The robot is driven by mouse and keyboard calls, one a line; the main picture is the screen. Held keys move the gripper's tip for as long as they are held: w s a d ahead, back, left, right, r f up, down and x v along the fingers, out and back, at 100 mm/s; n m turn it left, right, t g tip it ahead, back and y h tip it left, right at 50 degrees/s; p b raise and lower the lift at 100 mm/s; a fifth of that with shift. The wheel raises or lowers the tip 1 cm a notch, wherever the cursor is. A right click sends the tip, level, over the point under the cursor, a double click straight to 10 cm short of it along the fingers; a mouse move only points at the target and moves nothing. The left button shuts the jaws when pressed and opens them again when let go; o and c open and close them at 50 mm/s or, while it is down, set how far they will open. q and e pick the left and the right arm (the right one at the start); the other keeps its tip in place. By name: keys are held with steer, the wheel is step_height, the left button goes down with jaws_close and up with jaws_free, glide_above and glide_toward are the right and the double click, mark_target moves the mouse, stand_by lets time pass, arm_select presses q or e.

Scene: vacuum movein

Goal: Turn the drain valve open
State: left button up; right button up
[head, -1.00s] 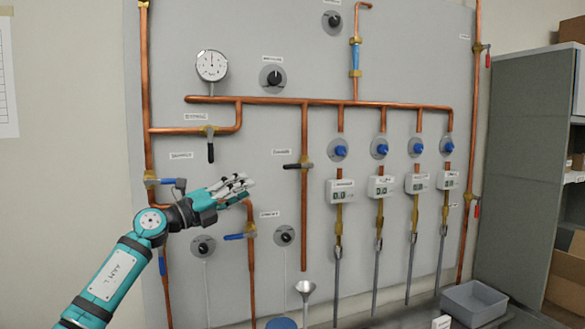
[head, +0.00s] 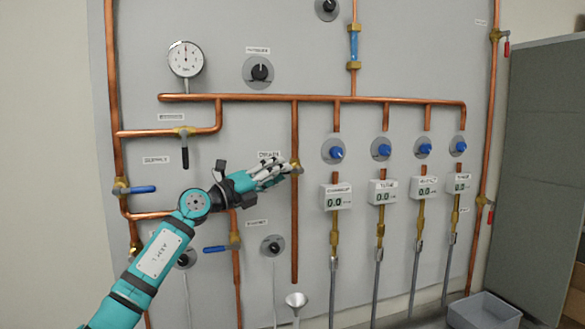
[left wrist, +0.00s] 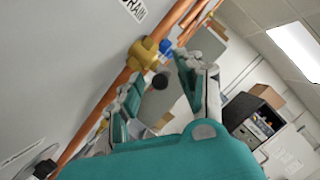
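The drain valve (head: 297,169) is a brass body on the vertical copper pipe at the middle of the panel, beside a partly covered label reading DRAIN. In the left wrist view its brass body (left wrist: 144,55) shows just past the fingers. My left gripper (head: 280,172) is in front of the panel at the valve's left side and covers its lever. In the left wrist view the fingers of the gripper (left wrist: 156,78) are spread apart, with a dark rounded shape between them. I cannot tell whether they touch the lever. My right gripper is out of view.
A blue-handled valve (head: 135,189) and a black-handled valve (head: 184,148) are left of my arm. Another blue lever (head: 216,248) is below it. A funnel (head: 296,300) stands under the drain pipe. Digital meters (head: 338,197) are to the right; a grey bin (head: 483,312) sits lower right.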

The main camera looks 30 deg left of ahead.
arm_select(q)
steer(key=shift+w+d+r, duration=0.1)
steer(key=shift+w+d, duration=0.05)
steer(key=shift+w, duration=0.4)
steer(key=shift+s+r, duration=0.1)
steer(key=shift+s, duration=0.1)
jaws_close()
